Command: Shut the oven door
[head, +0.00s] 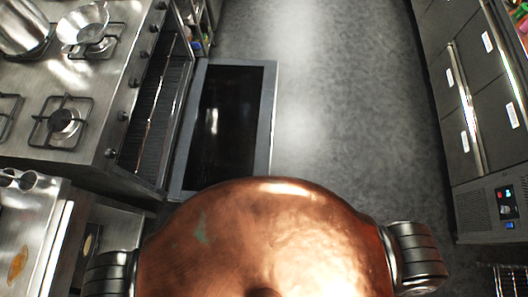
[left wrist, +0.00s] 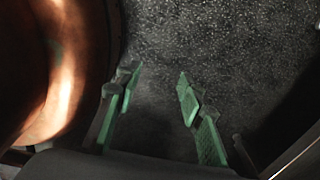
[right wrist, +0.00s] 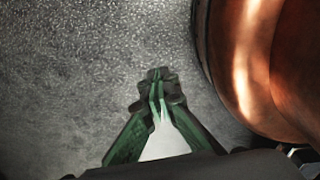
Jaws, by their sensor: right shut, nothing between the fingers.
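The oven door (head: 225,125) is open in the head view. It is swung down from the front of the steel range (head: 100,110) and reaches out over the floor, with its dark glass panel facing up. The oven cavity with its racks (head: 157,100) shows to the left of the door. My left gripper (left wrist: 158,82) is open and empty over the floor in the left wrist view. My right gripper (right wrist: 158,78) is shut and empty over the floor in the right wrist view. Neither gripper shows in the head view, and neither touches the door.
Pans (head: 84,26) stand on the range's burners. A steel counter (head: 25,235) is at the lower left. A drawer cabinet (head: 470,90) lines the right side. The grey floor (head: 340,120) between the door and the cabinet is clear. My copper body fills the bottom middle.

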